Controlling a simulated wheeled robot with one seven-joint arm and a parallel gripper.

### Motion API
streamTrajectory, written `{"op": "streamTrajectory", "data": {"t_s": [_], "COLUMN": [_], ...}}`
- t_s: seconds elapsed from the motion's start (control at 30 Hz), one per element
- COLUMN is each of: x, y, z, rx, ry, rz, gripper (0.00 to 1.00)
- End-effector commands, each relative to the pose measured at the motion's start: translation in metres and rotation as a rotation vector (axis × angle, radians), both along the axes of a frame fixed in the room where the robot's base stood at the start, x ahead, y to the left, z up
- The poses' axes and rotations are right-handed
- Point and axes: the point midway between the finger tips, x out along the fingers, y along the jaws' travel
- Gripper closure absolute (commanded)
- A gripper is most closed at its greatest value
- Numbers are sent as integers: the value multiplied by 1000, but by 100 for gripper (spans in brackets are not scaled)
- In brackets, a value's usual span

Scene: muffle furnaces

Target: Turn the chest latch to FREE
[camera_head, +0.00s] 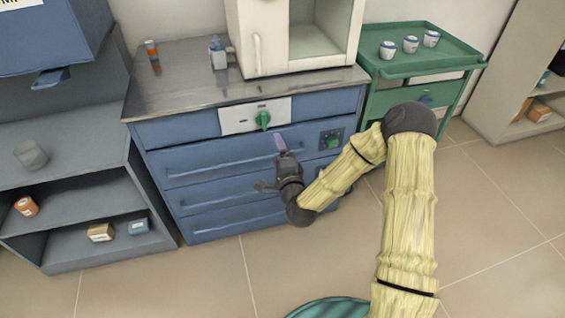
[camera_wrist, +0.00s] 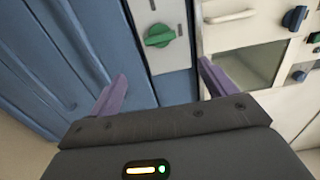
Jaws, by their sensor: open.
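A green knob (camera_head: 263,120) sits on a white plate in the top front of the blue chest (camera_head: 180,130). It also shows in the wrist view, on its pale plate with small marks (camera_wrist: 158,36). A second green knob (camera_head: 333,142) sits on a dark panel lower right on the chest. I cannot tell from labels which is the latch. My gripper (camera_head: 281,145) is in front of the chest, just below and right of the white plate. In the wrist view its purple fingers (camera_wrist: 161,75) are spread with nothing between them, apart from the knob.
A white furnace (camera_head: 245,45) and two small bottles stand on the chest's metal top. A green cart (camera_head: 425,60) with three cups stands at the right. A grey shelf unit (camera_head: 70,130) is at the left. Drawer handles project from the chest front.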

Motion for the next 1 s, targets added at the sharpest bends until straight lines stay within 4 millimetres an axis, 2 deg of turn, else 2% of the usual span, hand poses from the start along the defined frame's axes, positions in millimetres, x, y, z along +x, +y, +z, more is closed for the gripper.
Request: {"op": "streamTrajectory", "data": {"t_s": [0.1,0.3,1.0], "x": [-21,-39,-40], "y": [-5,-11,-11], "z": [-1,0,0], "rx": [0,0,1], "ry": [4,2,0], "rz": [2,1,1], "gripper": [16,16,16]}}
